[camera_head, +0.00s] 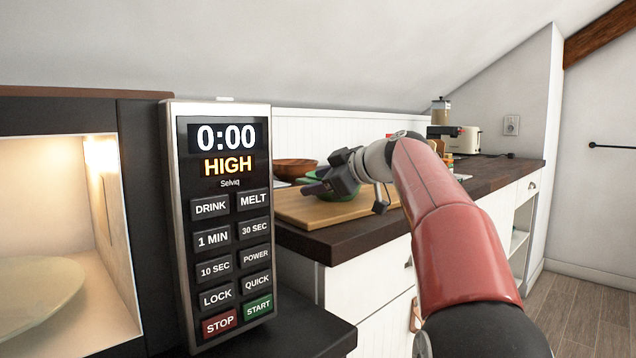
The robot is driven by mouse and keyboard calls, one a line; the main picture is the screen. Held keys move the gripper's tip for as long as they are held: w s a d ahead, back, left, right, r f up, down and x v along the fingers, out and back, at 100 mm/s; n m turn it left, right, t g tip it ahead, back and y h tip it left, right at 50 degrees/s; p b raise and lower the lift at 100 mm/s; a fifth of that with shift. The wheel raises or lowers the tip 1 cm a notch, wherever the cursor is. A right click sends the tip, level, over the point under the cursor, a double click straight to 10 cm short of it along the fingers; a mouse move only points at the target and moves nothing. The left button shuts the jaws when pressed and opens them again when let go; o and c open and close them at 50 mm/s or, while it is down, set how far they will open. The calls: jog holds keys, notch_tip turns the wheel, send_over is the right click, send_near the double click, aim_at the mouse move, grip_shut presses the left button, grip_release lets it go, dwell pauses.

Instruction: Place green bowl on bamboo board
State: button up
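The green bowl (343,195) is on or just above the bamboo board (297,212), on the dark wooden counter; I cannot tell whether it touches the board. My gripper (318,187) is at the bowl and covers much of it, with the fingers over its left side. The arm reaches in from the right. The fingers are small and dark here, so I cannot see whether they are open or shut on the rim.
A brown wooden bowl (293,168) sits behind the board. A microwave panel (222,225) stands close on the left, with the oven (60,240) open and lit. A toaster (466,139) and jar (440,112) stand farther back. The board's front left part is bare.

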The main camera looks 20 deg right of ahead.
jog(key=shift+o, duration=0.3)
jog(key=shift+r, duration=0.1)
jog(key=b+v, duration=0.1)
jog(key=v, duration=1.1)
